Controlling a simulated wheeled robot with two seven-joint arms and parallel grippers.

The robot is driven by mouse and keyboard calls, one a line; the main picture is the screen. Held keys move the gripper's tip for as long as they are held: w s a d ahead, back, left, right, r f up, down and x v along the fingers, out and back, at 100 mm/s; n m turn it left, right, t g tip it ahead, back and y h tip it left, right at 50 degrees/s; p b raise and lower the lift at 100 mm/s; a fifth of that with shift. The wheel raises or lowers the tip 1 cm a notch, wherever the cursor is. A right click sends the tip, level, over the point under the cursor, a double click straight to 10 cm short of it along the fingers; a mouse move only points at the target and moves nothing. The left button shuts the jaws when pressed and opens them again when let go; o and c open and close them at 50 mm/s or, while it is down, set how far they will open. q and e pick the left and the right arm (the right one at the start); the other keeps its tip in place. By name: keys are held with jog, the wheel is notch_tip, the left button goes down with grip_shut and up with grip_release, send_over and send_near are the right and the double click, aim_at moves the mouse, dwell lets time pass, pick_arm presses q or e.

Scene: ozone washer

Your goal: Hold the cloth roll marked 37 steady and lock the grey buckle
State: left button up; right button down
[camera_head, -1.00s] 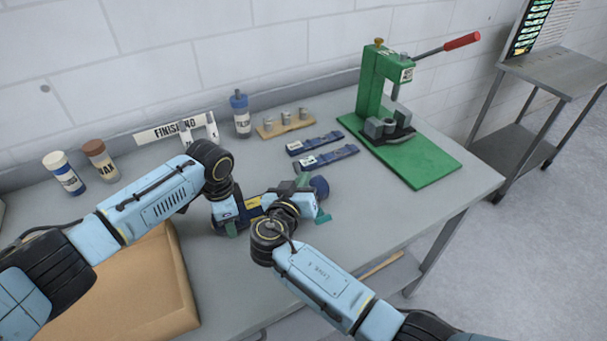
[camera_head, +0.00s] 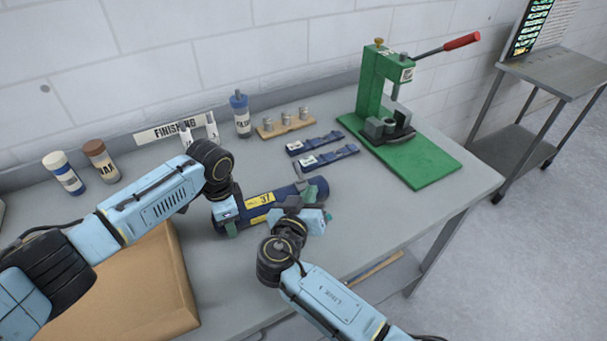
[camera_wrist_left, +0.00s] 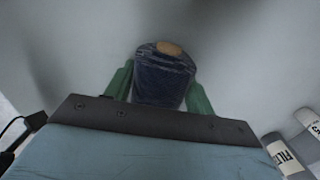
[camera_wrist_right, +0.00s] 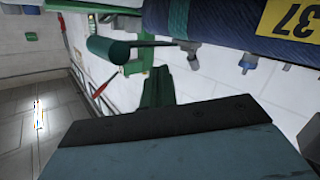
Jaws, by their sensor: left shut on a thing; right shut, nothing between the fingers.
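The dark blue cloth roll (camera_head: 288,196) with the yellow 37 label lies on the grey table. My left gripper (camera_head: 229,226) is shut on its left end; in the left wrist view the roll's end (camera_wrist_left: 163,80) sits between both green fingers. My right gripper (camera_head: 324,217) is shut and empty, just in front of the roll's right half. In the right wrist view the roll (camera_wrist_right: 225,18) spans the top, with a strap around it, and my shut green fingers (camera_wrist_right: 158,88) are below it. A grey piece (camera_head: 304,186), probably the buckle, shows on the roll; whether it is locked I cannot tell.
Two blue strap-like pieces (camera_head: 328,158) lie behind the roll. A green press (camera_head: 372,90) stands on a green mat at the back right. Bottles (camera_head: 101,160) and a wooden block with metal pieces (camera_head: 286,127) line the back. A cardboard-coloured box (camera_head: 125,295) lies front left.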

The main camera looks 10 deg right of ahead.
jog(key=shift+s+d+f, duration=0.1)
jog(key=shift+s+d, duration=0.05)
jog(key=shift+s, duration=0.45)
jog(key=shift+s+d+f, duration=0.15)
jog(key=shift+s+d, duration=0.05)
jog(key=shift+s, duration=0.35)
jog(key=shift+s+d+f, duration=0.1)
jog(key=shift+s+d, duration=0.05)
jog(key=shift+s, duration=0.45)
pick_arm(q)
jog(key=o, duration=1.4)
jog(key=shift+o, duration=0.2)
